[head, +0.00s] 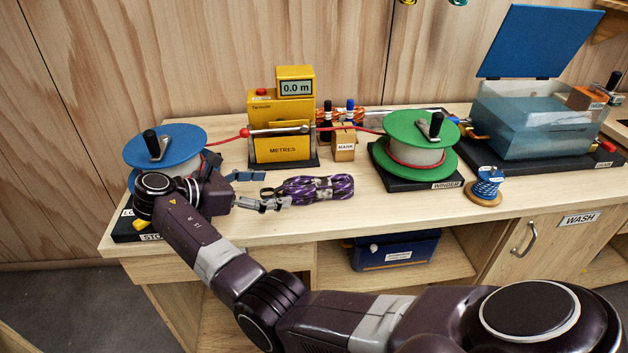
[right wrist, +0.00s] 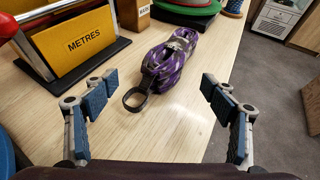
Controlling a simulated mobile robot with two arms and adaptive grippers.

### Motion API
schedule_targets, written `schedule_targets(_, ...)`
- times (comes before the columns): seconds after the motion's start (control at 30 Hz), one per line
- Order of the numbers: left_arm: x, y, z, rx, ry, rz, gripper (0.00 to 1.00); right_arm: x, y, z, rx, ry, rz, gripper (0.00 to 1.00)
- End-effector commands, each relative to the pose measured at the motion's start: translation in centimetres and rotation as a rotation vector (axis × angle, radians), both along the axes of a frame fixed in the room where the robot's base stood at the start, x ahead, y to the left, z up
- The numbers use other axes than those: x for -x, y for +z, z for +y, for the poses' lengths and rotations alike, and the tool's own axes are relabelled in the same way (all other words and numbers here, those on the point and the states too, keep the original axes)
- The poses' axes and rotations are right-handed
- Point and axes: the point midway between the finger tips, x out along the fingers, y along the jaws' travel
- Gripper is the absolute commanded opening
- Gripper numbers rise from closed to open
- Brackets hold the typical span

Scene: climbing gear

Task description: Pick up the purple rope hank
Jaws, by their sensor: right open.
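The purple rope hank (head: 318,189) lies on the wooden bench top in front of the yellow metre counter. It is a purple and white bundle with a dark loop at its left end. In the right wrist view the hank (right wrist: 174,68) lies ahead, between the lines of the two fingers, with its loop (right wrist: 137,98) nearest me. My right gripper (head: 262,190) is open and empty at the hank's left end; its blue-padded fingers also show in the right wrist view (right wrist: 158,105), spread apart on either side. I see no contact with the hank. My left gripper is not in view.
The yellow metre counter (head: 282,151) stands behind the hank. A blue reel (head: 180,139) is at the left, partly behind my arm. A green reel (head: 412,134) and a small blue spool (head: 487,184) stand at the right. Bare bench (head: 375,212) lies right of the hank.

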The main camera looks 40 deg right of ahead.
Motion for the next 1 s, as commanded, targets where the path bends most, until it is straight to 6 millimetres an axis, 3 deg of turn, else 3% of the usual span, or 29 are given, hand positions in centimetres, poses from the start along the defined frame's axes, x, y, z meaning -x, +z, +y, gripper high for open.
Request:
schedule_targets(0.4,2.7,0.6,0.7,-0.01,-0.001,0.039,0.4,0.2,-1.3,-4.4,0.0,-0.004,0.002,0.78)
schedule_targets(0.6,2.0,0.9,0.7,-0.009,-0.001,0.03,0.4,0.2,-2.3,-6.9,0.0,-0.002,0.001,0.78)
schedule_targets(0.83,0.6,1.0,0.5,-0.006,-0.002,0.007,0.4,0.2,-2.4,-7.0,-0.001,-0.001,0.0,0.78)
schedule_targets(1.0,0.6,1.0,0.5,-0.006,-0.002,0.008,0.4,0.2,-2.4,-7.0,-0.001,-0.001,0.0,0.59)
